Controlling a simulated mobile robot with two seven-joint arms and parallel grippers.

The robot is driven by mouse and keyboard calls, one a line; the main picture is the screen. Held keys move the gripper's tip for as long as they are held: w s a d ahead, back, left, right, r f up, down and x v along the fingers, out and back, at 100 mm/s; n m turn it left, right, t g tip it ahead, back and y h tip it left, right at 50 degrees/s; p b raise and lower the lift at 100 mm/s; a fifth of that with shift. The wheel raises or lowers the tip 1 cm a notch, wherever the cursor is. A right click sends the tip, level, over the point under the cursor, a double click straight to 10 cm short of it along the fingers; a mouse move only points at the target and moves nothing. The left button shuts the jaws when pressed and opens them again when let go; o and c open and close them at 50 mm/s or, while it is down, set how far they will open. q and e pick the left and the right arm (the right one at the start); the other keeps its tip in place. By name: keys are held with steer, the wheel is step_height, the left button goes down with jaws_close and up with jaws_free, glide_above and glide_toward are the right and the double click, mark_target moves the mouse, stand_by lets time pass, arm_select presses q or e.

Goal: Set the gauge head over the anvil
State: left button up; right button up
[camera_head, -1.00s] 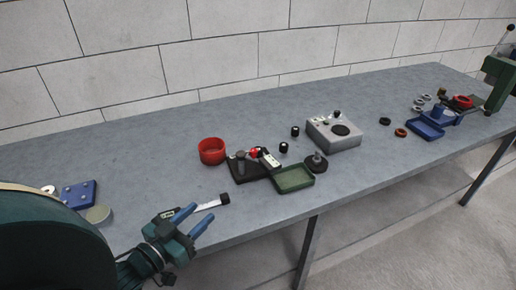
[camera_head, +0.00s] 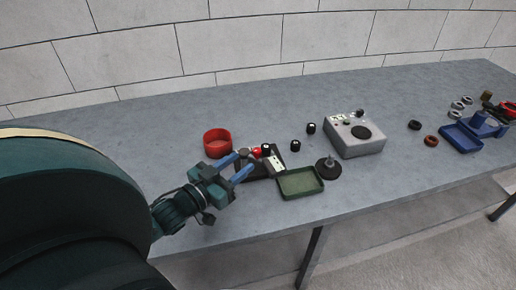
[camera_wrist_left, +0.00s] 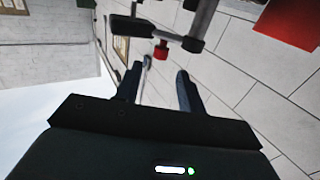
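A dark gauge stand base (camera_head: 262,174) lies on the bench at the middle in the head view. It carries a grey post, a red knob (camera_head: 256,151), a black-topped piece (camera_head: 266,149) and a pale plate (camera_head: 274,164). I cannot tell for sure which piece is the gauge head or the anvil. My left gripper (camera_head: 240,165) is open, its blue fingers at the near left of the stand and partly covering it. In the left wrist view the fingers (camera_wrist_left: 157,88) are apart with nothing held. The stand's dark arm (camera_wrist_left: 132,27) and red knob (camera_wrist_left: 161,49) show beyond them. My right gripper is out of view.
A red cup (camera_head: 217,143) stands behind the gripper. A green tray (camera_head: 301,183) and a black disc with a peg (camera_head: 328,170) lie right of the stand. A grey box (camera_head: 355,136) stands further back. Blue trays (camera_head: 462,139) and rings are at the far right.

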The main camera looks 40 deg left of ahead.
mark_target(257, 150)
arm_select(q)
steer(key=w, duration=0.5)
steer(key=w+d, duration=0.1)
steer(key=w, duration=0.1)
steer(key=shift+w, duration=0.15)
jaws_close()
stand_by(0.4)
